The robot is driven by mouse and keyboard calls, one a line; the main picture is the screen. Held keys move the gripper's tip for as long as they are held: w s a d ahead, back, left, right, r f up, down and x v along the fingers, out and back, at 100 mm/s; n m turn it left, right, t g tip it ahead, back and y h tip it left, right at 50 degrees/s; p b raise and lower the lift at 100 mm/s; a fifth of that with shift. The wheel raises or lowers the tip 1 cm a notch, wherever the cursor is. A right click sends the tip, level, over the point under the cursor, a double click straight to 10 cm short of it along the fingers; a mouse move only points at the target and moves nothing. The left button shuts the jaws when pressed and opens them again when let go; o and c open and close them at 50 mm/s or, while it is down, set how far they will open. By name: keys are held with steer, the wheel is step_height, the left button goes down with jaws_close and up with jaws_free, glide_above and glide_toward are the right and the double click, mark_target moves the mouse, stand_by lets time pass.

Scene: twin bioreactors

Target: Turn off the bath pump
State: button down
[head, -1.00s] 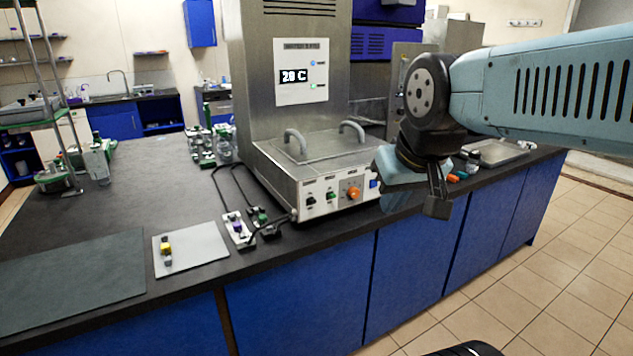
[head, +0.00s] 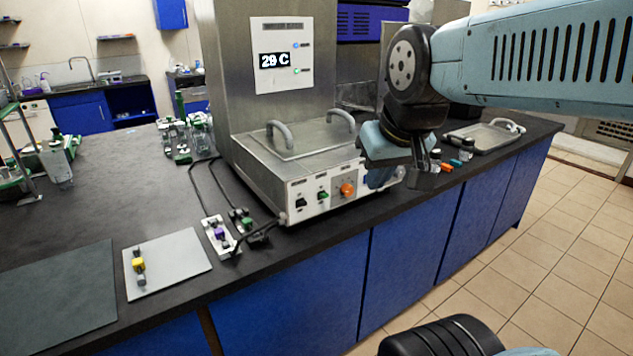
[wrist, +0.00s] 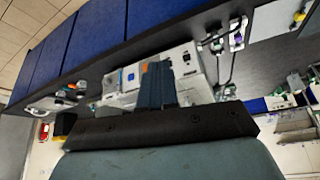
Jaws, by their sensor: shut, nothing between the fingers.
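The steel bath (head: 300,160) has a lid with two grey handles. The panel labels are too small to read. My gripper (head: 424,182) is shut and empty, in front of and to the right of the panel, apart from the switches. In the wrist view my shut fingers (wrist: 157,85) cover part of the bath, which appears upside down, with the orange knob (wrist: 145,67) beside them.
A tall steel cabinet behind the bath has a display (head: 275,60) that seems to read 29 C. Black cables run to a power strip (head: 219,236) on the dark bench. A grey plate (head: 180,262) lies left of it. Small vials and a metal tray (head: 487,137) are on the right.

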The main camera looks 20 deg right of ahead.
steer(key=w+f+n+g, duration=0.1)
steer(key=w+f+g, duration=0.1)
steer(key=w, duration=1.1)
steer(key=w+f+n+g, duration=0.1)
steer(key=w+f, duration=0.4)
steer(key=w, duration=0.8)
steer(key=shift+w+d+n+g+y, duration=0.15)
steer(key=shift+d+n+g+y, duration=0.2)
steer(key=shift+n, duration=0.45)
steer(key=shift+f, duration=0.1)
